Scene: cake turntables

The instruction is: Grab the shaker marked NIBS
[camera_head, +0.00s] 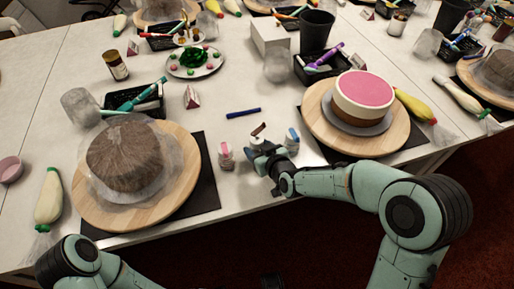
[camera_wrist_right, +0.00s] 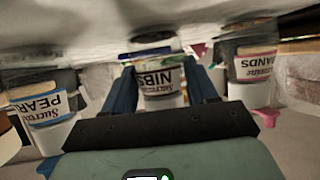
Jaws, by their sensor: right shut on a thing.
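The shaker marked NIBS (camera_wrist_right: 157,78) is a small white tub with a pale label, between the two blue fingers in the right wrist view. My right gripper (camera_wrist_right: 161,82) is shut on it. In the head view my right gripper (camera_head: 258,149) is at the table's front part, and the NIBS shaker's brown top (camera_head: 258,130) shows just beyond it; its lower part is hidden. I cannot tell whether it touches the table. My left gripper is out of view; only part of my left arm shows at the lower left.
A pink-marked shaker (camera_head: 226,155) and a blue-marked shaker (camera_head: 292,140) stand close on either side. A wooden turntable with a wrapped brown cake (camera_head: 125,157) is left; one with a pink-topped cake (camera_head: 362,95) is right. A blue pen (camera_head: 243,113) lies behind.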

